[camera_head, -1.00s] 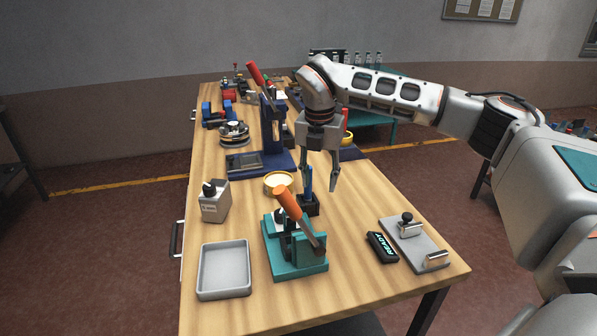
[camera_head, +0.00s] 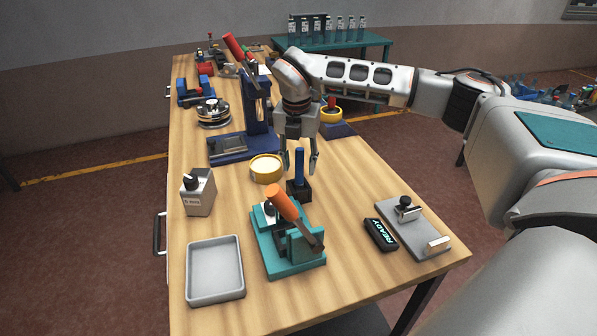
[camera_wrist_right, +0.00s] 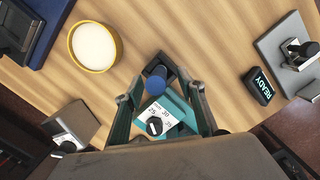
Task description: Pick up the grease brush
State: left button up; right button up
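The grease brush, as I take it, is the blue-handled piece (camera_head: 299,162) standing upright in a small black holder (camera_head: 300,190) behind the teal press. Its bristles are hidden in the holder. In the right wrist view the blue handle end (camera_wrist_right: 158,83) shows from above, above the black block (camera_wrist_right: 160,66). My right gripper (camera_head: 300,163) points down with its fingers apart, one to each side of the handle in the head view. In the right wrist view the open fingers (camera_wrist_right: 160,97) appear on both sides of the handle, with no contact visible. My left gripper is out of view.
A yellow-rimmed dish of cream stuff (camera_head: 266,168) is close left of the holder. The teal press (camera_head: 290,258) with an orange lever (camera_head: 281,203) is in front.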

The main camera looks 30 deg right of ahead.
jog(key=shift+w+d+f, duration=0.1)
jog(key=shift+d+f, duration=0.05)
jog(key=shift+f, duration=1)
grip_shut()
jog(key=shift+r, duration=0.15)
notch_tip(320, 180, up, 20)
jog(key=shift+b, duration=0.45)
